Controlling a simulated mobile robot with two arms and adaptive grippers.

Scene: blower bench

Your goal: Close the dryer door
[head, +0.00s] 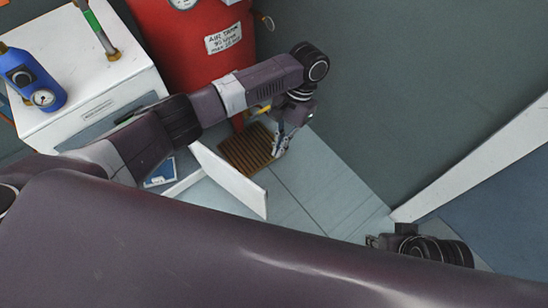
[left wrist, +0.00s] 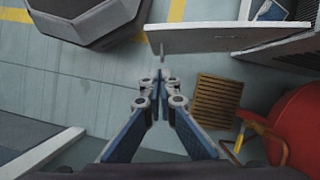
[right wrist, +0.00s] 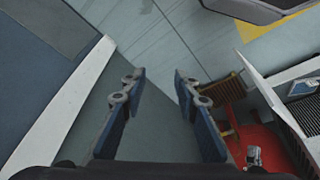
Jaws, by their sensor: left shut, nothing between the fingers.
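The dryer, a white cabinet (head: 95,75), stands at the upper left in the head view. Its door (head: 232,180) is a white panel standing open, swung out over the floor. The door also shows in the left wrist view (left wrist: 225,38) and in the right wrist view (right wrist: 262,82). My left gripper (head: 282,148) points down beyond the door, over the floor by the slatted wooden mat. Its fingertips (left wrist: 160,82) are together with nothing between them, apart from the door. My right gripper (right wrist: 155,78) is open and empty. My left arm hides part of the dryer's front.
A red air tank (head: 185,50) stands beside the dryer. The slatted mat (head: 240,150) lies before the tank. A blue filter unit (head: 30,80) and a green-marked tube (head: 97,28) are on the dryer top. A white low wall (head: 480,155) bounds the right side.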

